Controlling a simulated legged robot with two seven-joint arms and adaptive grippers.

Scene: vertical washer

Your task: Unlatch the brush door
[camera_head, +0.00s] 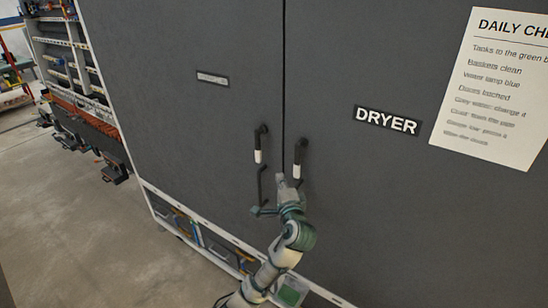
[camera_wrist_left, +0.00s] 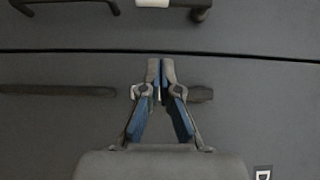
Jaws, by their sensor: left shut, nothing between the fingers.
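Two tall dark grey doors meet at a vertical seam; the right door (camera_head: 400,60) bears a DRYER label (camera_head: 387,120). The left door (camera_head: 180,50) bears a small label (camera_head: 213,78), too small to read. Its black handle with a white grip (camera_head: 261,145) has a bent black bar (camera_head: 261,187) below it. The right door has a similar white-gripped handle (camera_head: 299,160). My left gripper (camera_head: 283,181) is just below that handle, its fingers shut and empty. In the left wrist view the gripper (camera_wrist_left: 160,66) hides part of a dark bar (camera_wrist_left: 60,90) on the right door. Contact is unclear.
A paper checklist (camera_head: 490,85) hangs on the right door. An open lower shelf (camera_head: 185,228) with bins runs below the doors. A rack with shelves (camera_head: 70,60) stands at the left, beside open floor (camera_head: 80,230).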

